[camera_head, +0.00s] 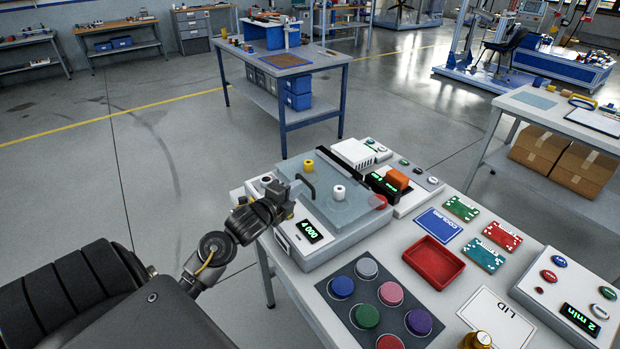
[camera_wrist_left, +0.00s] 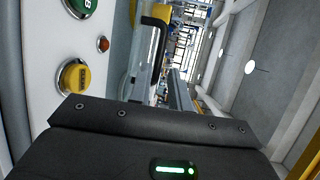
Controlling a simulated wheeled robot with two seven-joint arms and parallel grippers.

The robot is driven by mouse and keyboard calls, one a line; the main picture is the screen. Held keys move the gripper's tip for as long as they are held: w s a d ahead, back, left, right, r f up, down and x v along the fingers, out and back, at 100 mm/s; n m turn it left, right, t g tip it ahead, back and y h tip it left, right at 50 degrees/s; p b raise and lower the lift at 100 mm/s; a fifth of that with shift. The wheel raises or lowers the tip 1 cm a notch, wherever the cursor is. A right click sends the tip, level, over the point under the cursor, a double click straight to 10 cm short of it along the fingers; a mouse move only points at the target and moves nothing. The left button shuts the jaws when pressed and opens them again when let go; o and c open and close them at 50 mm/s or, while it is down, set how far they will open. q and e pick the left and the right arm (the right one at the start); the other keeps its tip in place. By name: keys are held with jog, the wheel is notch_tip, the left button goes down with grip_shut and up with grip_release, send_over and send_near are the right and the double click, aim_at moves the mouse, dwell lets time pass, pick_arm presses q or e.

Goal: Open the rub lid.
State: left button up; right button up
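The rub machine (camera_head: 298,249) is a white box with a green "4000" display on the table's left side. Its clear, glass-like lid (camera_head: 352,213) lies flat on top, looking closed. A dark bent handle (camera_head: 305,187) is on the lid's left side; in the left wrist view a black handle (camera_wrist_left: 158,48) shows close ahead. My left gripper (camera_head: 287,192) is at the lid's left edge, beside the handle. I cannot tell whether it touches the handle or how far its fingers are apart. My right gripper is not in view.
A yellow knob (camera_head: 307,165) and a white knob (camera_head: 338,192) stand at the lid. A device with an orange block (camera_head: 397,179) is close on the right. A red tray (camera_head: 433,262), coloured discs (camera_head: 366,316) and cards occupy the table nearer me. Open floor lies to the left.

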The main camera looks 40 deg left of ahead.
aim_at(309, 180)
pick_arm(q)
jog(key=w, duration=0.2)
jog(key=w+f+p, duration=0.1)
jog(key=w, duration=0.5)
jog(key=shift+a+f, duration=0.3)
jog(key=shift+a, duration=0.05)
grip_shut()
